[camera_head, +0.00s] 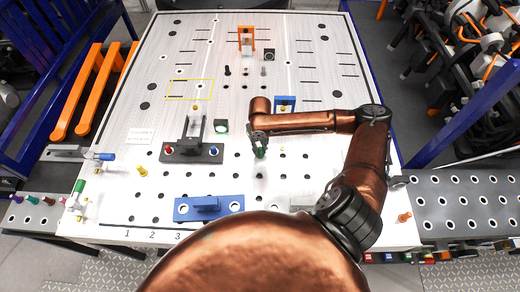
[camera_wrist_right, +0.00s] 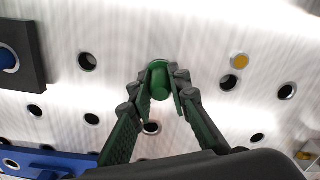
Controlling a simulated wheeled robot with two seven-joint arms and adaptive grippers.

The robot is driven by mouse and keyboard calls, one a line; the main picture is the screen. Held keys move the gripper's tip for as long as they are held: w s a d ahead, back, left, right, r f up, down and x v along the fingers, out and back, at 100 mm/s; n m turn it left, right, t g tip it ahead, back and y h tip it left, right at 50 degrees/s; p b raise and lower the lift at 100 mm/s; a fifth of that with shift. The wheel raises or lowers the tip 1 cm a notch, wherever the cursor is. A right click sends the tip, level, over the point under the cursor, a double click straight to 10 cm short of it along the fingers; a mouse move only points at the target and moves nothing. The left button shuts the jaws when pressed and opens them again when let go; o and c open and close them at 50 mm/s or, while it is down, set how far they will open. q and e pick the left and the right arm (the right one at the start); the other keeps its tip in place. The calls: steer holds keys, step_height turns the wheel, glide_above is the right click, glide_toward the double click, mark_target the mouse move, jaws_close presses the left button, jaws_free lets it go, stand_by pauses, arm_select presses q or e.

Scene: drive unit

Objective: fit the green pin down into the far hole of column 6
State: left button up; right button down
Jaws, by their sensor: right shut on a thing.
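My right gripper (camera_head: 260,150) is over the white board (camera_head: 300,180), right of the dark block with the red and blue pins. It is shut on the green pin (camera_wrist_right: 160,80), whose round end shows between the fingers in the right wrist view; my right gripper (camera_wrist_right: 162,92) also shows there. I cannot tell the gap between pin and board. The label of column 6 is hidden behind my body. My left gripper is not in view.
A blue block (camera_head: 208,208) lies nearer. A blue stand (camera_head: 285,103) is behind my right forearm. A yellow pin (camera_head: 142,171) is at the left.

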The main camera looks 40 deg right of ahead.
stand_by(0.3)
steer(key=c, duration=1.7)
jaws_free()
steer(key=shift+c, duration=0.2)
step_height(320, 180, up, 12)
